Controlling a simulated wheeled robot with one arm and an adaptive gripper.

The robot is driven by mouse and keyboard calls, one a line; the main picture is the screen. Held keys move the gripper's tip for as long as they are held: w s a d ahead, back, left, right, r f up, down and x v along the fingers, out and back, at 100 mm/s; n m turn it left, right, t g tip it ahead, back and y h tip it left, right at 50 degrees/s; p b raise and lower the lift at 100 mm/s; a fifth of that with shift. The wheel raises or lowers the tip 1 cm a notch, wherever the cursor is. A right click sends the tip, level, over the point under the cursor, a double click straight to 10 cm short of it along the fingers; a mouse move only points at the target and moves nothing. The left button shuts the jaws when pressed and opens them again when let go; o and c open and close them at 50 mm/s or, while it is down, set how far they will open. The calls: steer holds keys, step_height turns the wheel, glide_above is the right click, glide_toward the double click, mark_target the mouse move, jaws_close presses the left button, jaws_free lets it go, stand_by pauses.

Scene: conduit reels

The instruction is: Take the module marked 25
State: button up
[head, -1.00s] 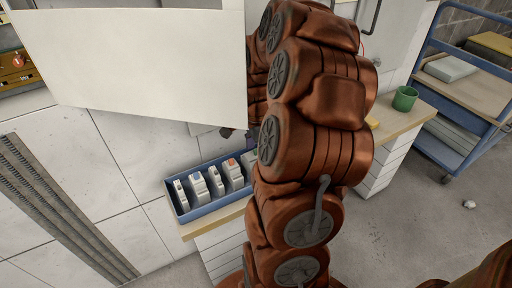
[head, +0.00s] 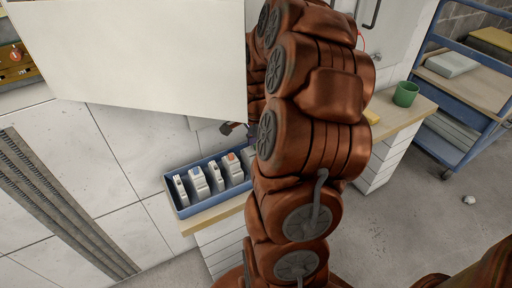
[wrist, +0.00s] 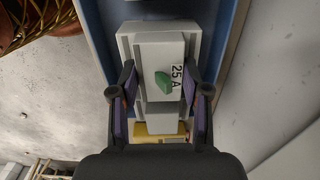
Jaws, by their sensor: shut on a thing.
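In the wrist view a pale grey module (wrist: 160,50) marked "25 A", with a green lever, stands between the two fingers of my gripper (wrist: 160,105). The fingers are shut on its sides. The module is in or just above the blue tray (wrist: 97,22). In the head view the blue tray (head: 183,209) sits on the bench with several pale modules (head: 215,174) in a row. My arm hides the tray's right end and the held module there.
A large white panel (head: 130,60) stands above the tray on the left. A blue cart (head: 460,100) stands at the far right. A yellow thing (wrist: 160,130) lies below the module in the wrist view.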

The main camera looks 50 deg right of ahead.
jaws_close()
steer(key=shift+r, duration=1.05)
stand_by(0.7)
steer(key=shift+r+p, duration=0.95)
steer(key=shift+r, duration=2)
